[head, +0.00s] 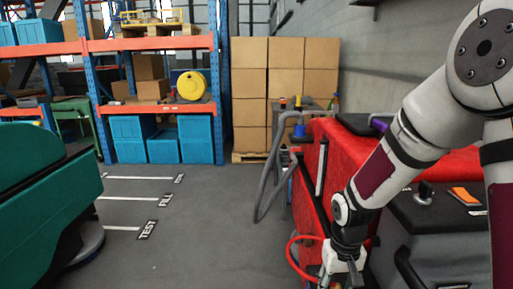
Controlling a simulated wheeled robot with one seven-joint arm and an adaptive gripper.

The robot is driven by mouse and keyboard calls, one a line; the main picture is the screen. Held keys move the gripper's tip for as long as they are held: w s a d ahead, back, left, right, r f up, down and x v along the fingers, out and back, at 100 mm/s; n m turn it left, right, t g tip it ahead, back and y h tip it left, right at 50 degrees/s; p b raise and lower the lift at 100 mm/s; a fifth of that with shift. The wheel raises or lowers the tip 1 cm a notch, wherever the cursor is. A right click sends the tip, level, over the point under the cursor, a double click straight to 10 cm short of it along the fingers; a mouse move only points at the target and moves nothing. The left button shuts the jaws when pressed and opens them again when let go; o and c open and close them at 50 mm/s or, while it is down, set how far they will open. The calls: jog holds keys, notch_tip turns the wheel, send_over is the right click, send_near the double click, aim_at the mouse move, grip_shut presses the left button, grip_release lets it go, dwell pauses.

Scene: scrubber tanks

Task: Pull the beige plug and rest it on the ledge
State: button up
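My gripper (341,272) points down at the bottom edge of the head view, in front of the side of the red scrubber machine (325,195). Its white finger parts are partly cut off by the frame edge, so I cannot tell whether it is open or shut or holds anything. A red hose (291,256) curves just to the left of the gripper. I cannot make out the beige plug; it may be hidden by the gripper or below the frame. I cannot clearly identify the ledge either.
A grey tank (440,240) with a black top stands at right, with an orange item (465,196) on it. A grey hose (262,190) hangs beside a small cart. A teal machine (35,205) stands at left. Grey floor (205,235) between is clear. Stacked cartons (285,85) stand behind.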

aim_at(336, 286)
grip_shut()
jog(key=o, duration=0.7)
grip_release()
jog(key=shift+o, duration=0.2)
notch_tip(336, 286, up, 12)
jog(key=shift+f+p, duration=0.1)
jog(key=shift+p, duration=0.25)
jog(key=c, duration=0.6)
jog(key=f+p, duration=0.1)
jog(key=p, duration=0.2)
jog(key=shift+f, duration=0.15)
jog(key=shift+f+p, duration=0.8)
jog(key=shift+p, duration=0.15)
